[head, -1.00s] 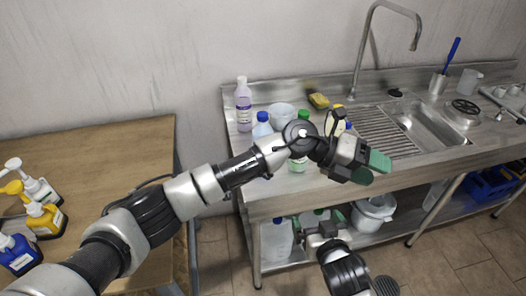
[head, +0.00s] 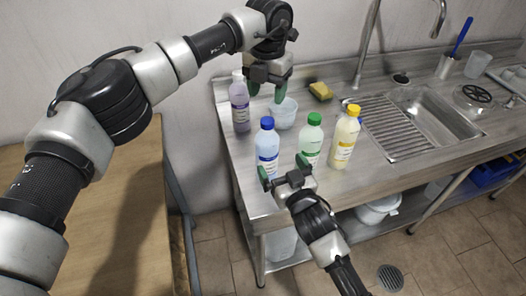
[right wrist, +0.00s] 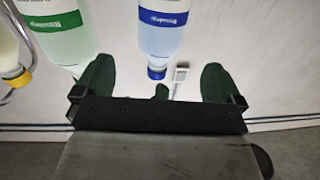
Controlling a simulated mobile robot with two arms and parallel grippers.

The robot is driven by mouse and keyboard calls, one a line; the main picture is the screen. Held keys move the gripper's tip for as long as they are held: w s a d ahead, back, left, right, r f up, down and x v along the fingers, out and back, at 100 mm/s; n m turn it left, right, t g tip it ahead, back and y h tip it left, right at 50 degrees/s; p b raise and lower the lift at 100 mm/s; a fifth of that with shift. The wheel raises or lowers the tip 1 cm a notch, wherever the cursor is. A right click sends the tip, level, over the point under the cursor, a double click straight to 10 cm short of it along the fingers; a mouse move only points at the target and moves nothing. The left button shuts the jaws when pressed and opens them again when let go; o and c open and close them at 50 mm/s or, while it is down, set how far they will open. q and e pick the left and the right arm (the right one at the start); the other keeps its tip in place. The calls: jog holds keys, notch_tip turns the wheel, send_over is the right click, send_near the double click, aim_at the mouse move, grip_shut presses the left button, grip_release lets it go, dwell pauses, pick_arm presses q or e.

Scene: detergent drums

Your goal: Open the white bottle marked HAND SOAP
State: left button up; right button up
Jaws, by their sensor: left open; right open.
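No bottle that I can read as HAND SOAP shows now; the labels are too small. On the steel counter stand a purple bottle with a white cap (head: 240,108), a pale blue bottle with a blue cap (head: 267,150), a green-capped bottle (head: 311,142) and a yellow bottle (head: 345,140). My left gripper (head: 267,91) is open, pointing down beside the purple bottle's top, over a whitish cup (head: 285,113). My right gripper (head: 283,168) is open and empty at the counter's front. In the right wrist view the blue-capped bottle (right wrist: 163,35) appears upside down beyond the open fingers.
A yellow sponge (head: 321,91) lies behind the bottles. The ribbed drainer (head: 393,130) and sink basin (head: 432,118) are to the right, with a tall tap. The wooden table (head: 110,240) at left is partly covered by my left arm.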

aim_at(272, 150)
pick_arm(q)
jog(key=shift+s+d+r, duration=0.25)
jog(key=shift+s+d, duration=0.05)
jog(key=shift+s, duration=0.4)
pick_arm(e)
jog(key=shift+w+a+r, duration=0.2)
jog(key=shift+w, duration=0.2)
jog(key=shift+w+a+r, duration=0.15)
jog(key=shift+w, duration=0.25)
pick_arm(q)
jog(key=shift+w+a+f, duration=0.3)
jog(key=shift+w, duration=0.3)
pick_arm(e)
jog(key=x, duration=0.6)
jog(key=shift+w+a+f, duration=0.15)
jog(key=shift+w+f, duration=0.15)
jog(key=shift+f, duration=0.05)
pick_arm(q)
jog(key=shift+s+d+r, duration=0.15)
jog(key=shift+s, duration=0.2)
pick_arm(e)
jog(key=shift+w+a+r, duration=0.15)
jog(key=shift+w, duration=0.2)
pick_arm(q)
jog(key=shift+w, duration=0.1)
pick_arm(e)
jog(key=shift+w, duration=0.1)
